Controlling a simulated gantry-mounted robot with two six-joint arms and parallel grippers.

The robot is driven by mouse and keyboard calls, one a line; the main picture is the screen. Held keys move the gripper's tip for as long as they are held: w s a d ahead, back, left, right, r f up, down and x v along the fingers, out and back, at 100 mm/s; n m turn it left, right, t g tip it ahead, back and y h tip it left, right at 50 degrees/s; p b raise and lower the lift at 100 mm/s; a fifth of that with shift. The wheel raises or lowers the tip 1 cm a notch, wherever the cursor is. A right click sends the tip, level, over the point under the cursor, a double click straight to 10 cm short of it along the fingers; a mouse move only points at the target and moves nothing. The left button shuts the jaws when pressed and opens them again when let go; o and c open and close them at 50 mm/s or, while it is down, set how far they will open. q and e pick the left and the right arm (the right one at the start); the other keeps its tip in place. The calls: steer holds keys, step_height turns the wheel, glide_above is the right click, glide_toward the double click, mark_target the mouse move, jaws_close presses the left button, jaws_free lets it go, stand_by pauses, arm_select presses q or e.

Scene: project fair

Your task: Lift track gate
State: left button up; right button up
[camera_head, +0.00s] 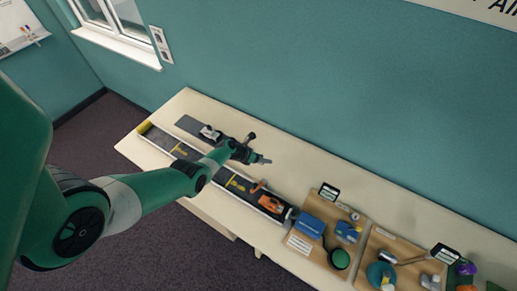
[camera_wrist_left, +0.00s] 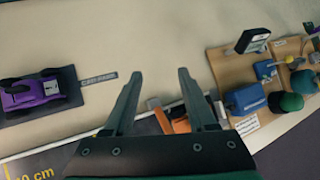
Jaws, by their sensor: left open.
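The long dark track (camera_head: 233,183) with yellow marks lies along the front of the table; it also shows at the lower left in the left wrist view (camera_wrist_left: 75,153). An orange piece (camera_head: 271,203) sits at its right end, with a small orange part (camera_head: 258,186) beside it. I cannot tell exactly which part is the gate. In the left wrist view orange (camera_wrist_left: 180,126) shows between and beyond my fingers, partly hidden by the right one. My left gripper (camera_wrist_left: 160,75) is open and empty; in the head view it (camera_head: 262,160) is above the table behind the track. My right gripper is not in view.
A purple toy car (camera_wrist_left: 35,93) stands on a dark mat beside a label (camera_wrist_left: 98,80). A wooden board (camera_head: 328,213) with blue boxes and a green round thing stands right of the track. Another board (camera_head: 390,245) is further right. Bare table (camera_head: 300,172) lies behind the track.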

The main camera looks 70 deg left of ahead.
arm_select(q)
steer(key=r, duration=0.1)
steer(key=s+r, duration=0.1)
steer(key=r, duration=0.1)
steer(key=a+r, duration=0.1)
steer(key=shift+s+r, duration=0.35)
steer(key=shift+s, duration=0.05)
steer(key=shift+p, duration=0.35)
